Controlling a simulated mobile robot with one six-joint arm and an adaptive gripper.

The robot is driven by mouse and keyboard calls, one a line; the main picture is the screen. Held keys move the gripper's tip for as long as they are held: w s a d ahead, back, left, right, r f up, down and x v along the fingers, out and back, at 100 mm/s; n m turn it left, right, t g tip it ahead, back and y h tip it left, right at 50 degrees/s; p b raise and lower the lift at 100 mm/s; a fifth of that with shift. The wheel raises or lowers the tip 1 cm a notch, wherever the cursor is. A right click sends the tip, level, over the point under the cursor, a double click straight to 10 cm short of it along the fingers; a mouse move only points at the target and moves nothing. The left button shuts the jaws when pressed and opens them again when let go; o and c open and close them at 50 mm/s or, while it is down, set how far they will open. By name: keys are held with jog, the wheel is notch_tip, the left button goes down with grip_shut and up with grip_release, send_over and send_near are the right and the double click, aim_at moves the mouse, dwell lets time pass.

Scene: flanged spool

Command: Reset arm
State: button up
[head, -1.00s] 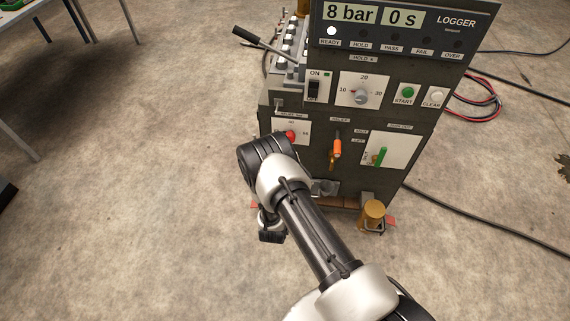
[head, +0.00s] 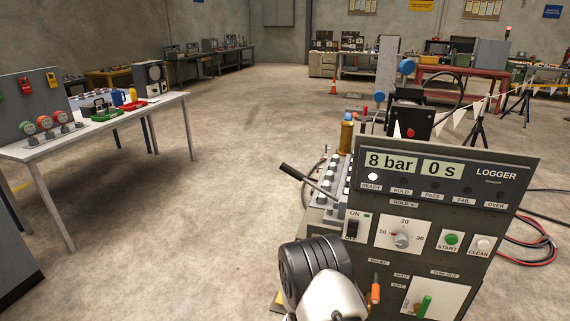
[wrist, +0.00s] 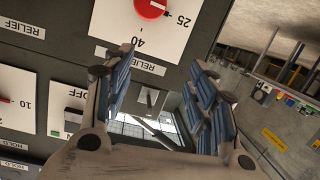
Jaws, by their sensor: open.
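My gripper (wrist: 160,100) shows in the wrist view with its two blue-padded fingers spread apart and nothing between them. It is close to the front panel of the dark machine, near a red relief knob (wrist: 151,8) and white dial plates. In the head view my arm rises at the bottom middle in front of the machine (head: 385,258), and the gripper itself is out of sight there. The machine's logger display (head: 430,164) reads 8 bar and 0 s, with the READY lamp lit white.
A lever (head: 304,179) sticks out at the machine's left. An orange handle (head: 376,288) and a green handle (head: 424,306) sit low on its front. A white table (head: 150,112) with tools stands at left. Open floor lies between. Cables (head: 530,240) lie at right.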

notch_tip(320, 180, up, 15)
jog(key=a+g+y, duration=0.2)
jog(key=g+y, duration=0.1)
jog(key=s+r+g+y, duration=0.2)
jog(key=s+r, duration=0.6)
jog(key=s+d+r+g, duration=0.2)
jog(key=s, duration=0.9)
jog(key=s+d+r+n+g, duration=0.1)
jog(key=s+d+r, duration=0.1)
jog(key=s, duration=0.9)
jog(key=s+d+r+g+h, duration=0.1)
jog(key=s+d+r+g, duration=0.1)
jog(key=s, duration=1)
jog(key=shift+d+n+g, duration=0.3)
jog(key=shift+d, duration=0.15)
